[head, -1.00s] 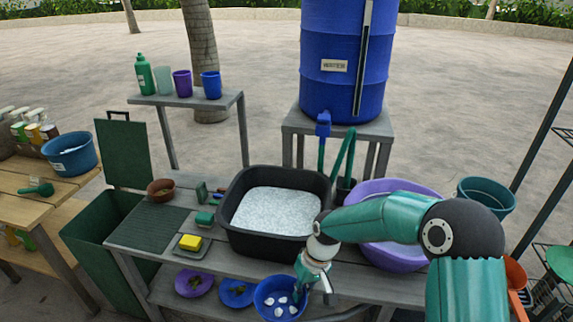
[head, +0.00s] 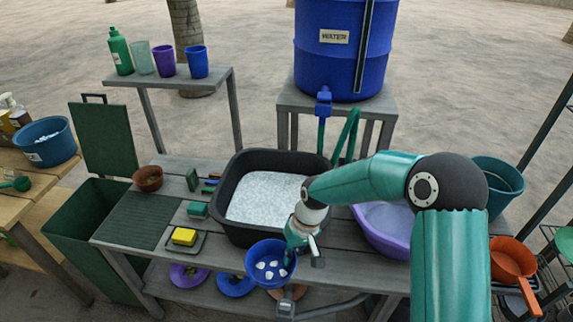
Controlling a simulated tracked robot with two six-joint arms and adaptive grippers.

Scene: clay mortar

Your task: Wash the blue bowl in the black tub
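The blue bowl (head: 258,270) holds several white bits and hangs in front of the workbench's front edge, slightly tilted. My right gripper (head: 291,258) is at the bowl's right rim and appears shut on it; its fingertips are partly hidden. The black tub (head: 238,205) stands on the bench just behind the bowl, filled with white, foamy-looking water (head: 265,196). My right arm covers part of the tub's right side. My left gripper is not in view.
A yellow sponge (head: 184,236) lies on a dish left of the tub, near a green block (head: 197,210) and a brown bowl (head: 148,178). A purple basin (head: 385,236) stands right of the tub. Purple (head: 183,275) and blue (head: 233,286) dishes lie below the bench.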

